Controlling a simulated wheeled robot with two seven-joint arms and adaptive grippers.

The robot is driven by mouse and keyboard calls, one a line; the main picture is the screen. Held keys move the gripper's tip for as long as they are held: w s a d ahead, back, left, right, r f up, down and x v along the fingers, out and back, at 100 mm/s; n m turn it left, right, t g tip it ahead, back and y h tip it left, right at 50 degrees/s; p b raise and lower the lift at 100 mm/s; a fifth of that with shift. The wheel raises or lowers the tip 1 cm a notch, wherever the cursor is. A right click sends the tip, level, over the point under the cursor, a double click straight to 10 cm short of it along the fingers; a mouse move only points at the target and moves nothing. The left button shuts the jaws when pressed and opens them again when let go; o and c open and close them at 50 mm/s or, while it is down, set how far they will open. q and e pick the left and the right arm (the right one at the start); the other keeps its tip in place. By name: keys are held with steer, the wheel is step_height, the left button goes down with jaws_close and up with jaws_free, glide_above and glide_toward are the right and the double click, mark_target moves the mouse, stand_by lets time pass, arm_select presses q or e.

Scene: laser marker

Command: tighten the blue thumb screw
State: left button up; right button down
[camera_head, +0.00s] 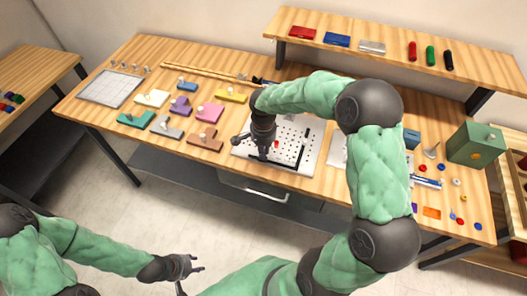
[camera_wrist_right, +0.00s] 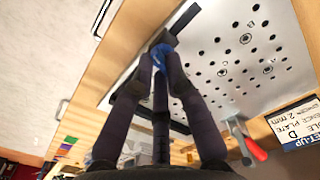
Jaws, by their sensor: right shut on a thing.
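The blue thumb screw (camera_wrist_right: 160,49) shows between my right fingertips in the right wrist view, at a black bar (camera_wrist_right: 182,24) along the edge of the white perforated plate (camera_wrist_right: 270,70). My right gripper (camera_wrist_right: 161,62) is shut on the screw, and its fingers hide part of it. In the head view my right gripper (camera_head: 262,152) points down at the front left of the plate (camera_head: 312,133), and the screw is hidden there. My left gripper (camera_head: 198,264) is open and empty over the floor, in front of the table and away from the plate.
A clamp with a red tip (camera_wrist_right: 256,150) stands on the plate's edge beside a label card (camera_wrist_right: 298,125). Several coloured blocks with knobs (camera_head: 208,112) lie left of the plate. A green box (camera_head: 474,145) stands at the right. A shelf (camera_head: 390,50) runs behind.

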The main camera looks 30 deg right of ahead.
steer(key=shift+m+b, duration=0.35)
steer(key=shift+m, duration=0.75)
steer(key=c, duration=1.2)
jaws_free()
steer(key=shift+c, duration=0.2)
step_height(320, 180, up, 12)
